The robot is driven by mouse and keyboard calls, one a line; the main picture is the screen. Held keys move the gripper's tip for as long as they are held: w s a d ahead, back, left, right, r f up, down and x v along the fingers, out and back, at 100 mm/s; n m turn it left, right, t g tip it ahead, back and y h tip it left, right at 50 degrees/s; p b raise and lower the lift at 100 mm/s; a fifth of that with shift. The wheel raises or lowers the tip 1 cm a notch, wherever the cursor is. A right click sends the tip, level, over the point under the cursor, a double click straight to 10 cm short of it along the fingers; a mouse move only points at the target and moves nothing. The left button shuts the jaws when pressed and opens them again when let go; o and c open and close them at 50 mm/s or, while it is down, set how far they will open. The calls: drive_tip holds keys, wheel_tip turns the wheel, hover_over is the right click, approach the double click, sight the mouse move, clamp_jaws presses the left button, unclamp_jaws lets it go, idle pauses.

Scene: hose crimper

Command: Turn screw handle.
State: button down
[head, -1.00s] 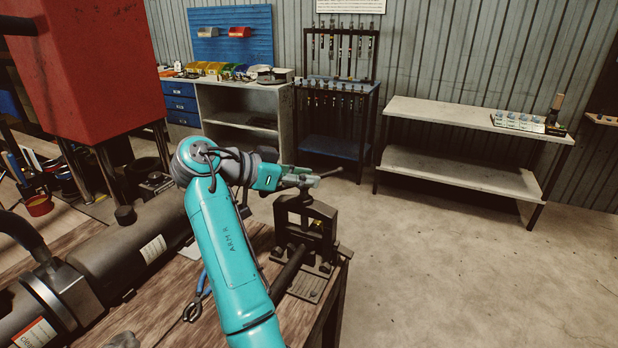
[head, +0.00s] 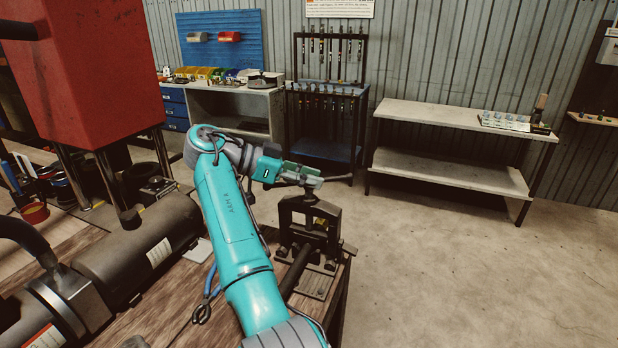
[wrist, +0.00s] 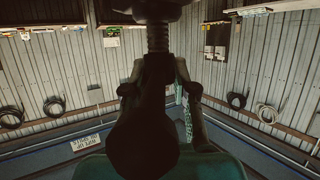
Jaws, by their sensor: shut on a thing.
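The screw handle (head: 339,178) is a thin dark bar on top of a black bench vise (head: 311,232) at the table's corner. My gripper (head: 313,183) is shut on the handle, and the bar's free end sticks out to the right. In the wrist view the handle (wrist: 148,125) is a large dark shape running towards the camera between the fingers of my gripper (wrist: 160,80). The threaded screw (wrist: 158,38) shows above it. My fingers hide part of the handle.
A dark cylinder (head: 130,255) and a red machine block (head: 85,70) stand to the left. Blue-handled pliers (head: 208,290) lie on the wooden table beside my arm. A shelf bench (head: 455,120) stands at the back right, with clear floor in front.

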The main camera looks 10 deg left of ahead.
drive_tip(key=shift+w+d+r, duration=0.15)
drive_tip(key=shift+d+r, duration=0.05)
drive_tip(key=shift+r, duration=0.2)
drive_tip(key=c, duration=0.9)
unclamp_jaws()
drive_tip(key=shift+f, duration=0.2)
drive_tip(key=shift+a+f, duration=0.15)
